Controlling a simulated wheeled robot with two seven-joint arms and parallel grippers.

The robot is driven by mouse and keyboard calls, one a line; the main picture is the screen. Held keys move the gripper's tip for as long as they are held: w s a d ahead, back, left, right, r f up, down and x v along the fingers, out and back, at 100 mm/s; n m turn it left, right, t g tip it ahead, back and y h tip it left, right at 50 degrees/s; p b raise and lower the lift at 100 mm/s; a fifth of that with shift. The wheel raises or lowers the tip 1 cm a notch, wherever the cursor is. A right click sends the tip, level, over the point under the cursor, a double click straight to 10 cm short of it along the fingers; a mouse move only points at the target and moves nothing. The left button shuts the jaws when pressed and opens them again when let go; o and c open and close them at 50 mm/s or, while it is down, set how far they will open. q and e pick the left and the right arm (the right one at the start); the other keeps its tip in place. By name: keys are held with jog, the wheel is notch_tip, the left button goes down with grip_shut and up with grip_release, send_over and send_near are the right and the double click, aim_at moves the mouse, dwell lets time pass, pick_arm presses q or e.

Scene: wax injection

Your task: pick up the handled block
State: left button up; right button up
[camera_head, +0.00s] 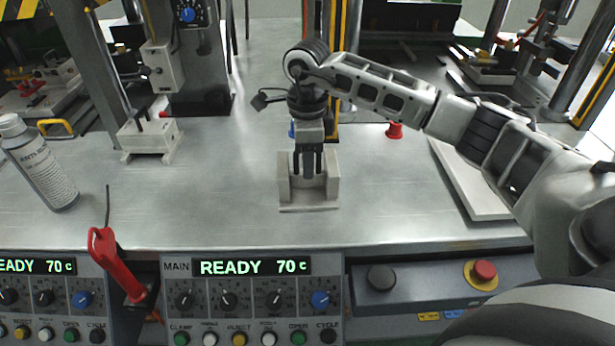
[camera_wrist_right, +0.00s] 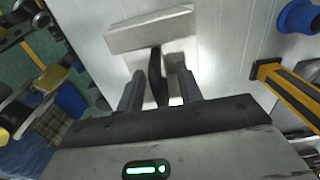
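The handled block (camera_head: 309,207) stands on the metal table in the middle of the head view, a pale grey block with raised side walls. In the right wrist view, one pale wall of the block (camera_wrist_right: 150,30) and its dark upright handle (camera_wrist_right: 155,75) show. My right gripper (camera_head: 308,176) points down over the block, with its fingers low between the walls. In the right wrist view the fingers of my right gripper (camera_wrist_right: 160,88) are apart, on either side of the handle, with gaps visible. The handle is largely hidden in the head view. My left gripper is not in view.
A similar pale block (camera_head: 150,140) stands at the left under a machine. A spray can (camera_head: 40,165) is at the far left. A red knob (camera_head: 394,131) and a white panel (camera_head: 470,180) lie to the right. Control panels (camera_head: 250,300) line the front edge.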

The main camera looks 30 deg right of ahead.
grip_shut()
jog(key=shift+r, duration=0.1)
dwell(1.2)
jog(key=shift+w, duration=0.1)
